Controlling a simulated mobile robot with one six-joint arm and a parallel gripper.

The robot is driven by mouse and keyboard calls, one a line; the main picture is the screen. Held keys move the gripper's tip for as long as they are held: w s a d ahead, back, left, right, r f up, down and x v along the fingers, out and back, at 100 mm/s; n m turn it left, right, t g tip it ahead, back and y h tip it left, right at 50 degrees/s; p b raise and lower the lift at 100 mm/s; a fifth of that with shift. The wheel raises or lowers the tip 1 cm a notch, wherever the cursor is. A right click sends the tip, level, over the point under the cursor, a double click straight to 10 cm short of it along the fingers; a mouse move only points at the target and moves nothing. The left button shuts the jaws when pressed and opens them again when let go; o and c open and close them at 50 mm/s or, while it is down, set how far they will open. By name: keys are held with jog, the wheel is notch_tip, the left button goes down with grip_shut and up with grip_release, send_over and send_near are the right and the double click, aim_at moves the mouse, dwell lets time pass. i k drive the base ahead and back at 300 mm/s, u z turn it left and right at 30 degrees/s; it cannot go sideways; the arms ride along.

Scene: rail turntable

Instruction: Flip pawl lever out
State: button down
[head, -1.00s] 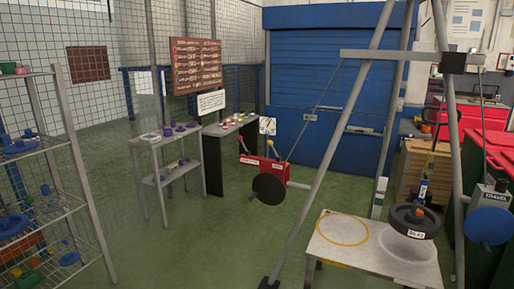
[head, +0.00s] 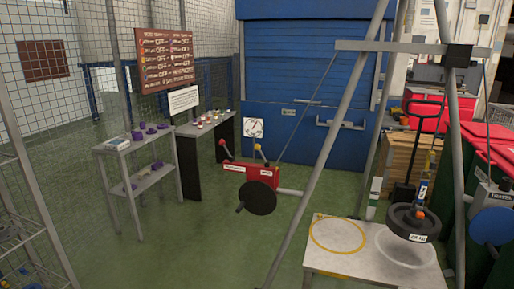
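A red winch box (head: 262,176) hangs on the frame's left leg, with white label plates on its front. A lever with a red knob (head: 222,143) stands at its left end. A second lever with a yellow knob (head: 257,147) rises from its top. I cannot read the labels well enough to tell which lever is the pawl. A black crank disc (head: 257,198) with a short handle covers the box's lower front. A cable runs up from the box to the crossbar. My gripper is not in view.
A black weight (head: 414,222) hangs over a pale table (head: 330,263) with a yellow ring mark. A grey travel box with a blue disc (head: 490,227) is at right. Grey frame legs (head: 330,140) slant past the winch. Shelves (head: 140,185) stand left; green floor before the winch is clear.

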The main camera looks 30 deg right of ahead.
aim_at(257, 147)
jog(key=u, duration=0.25)
jog(key=i, duration=1.1)
jog(key=u, duration=0.65)
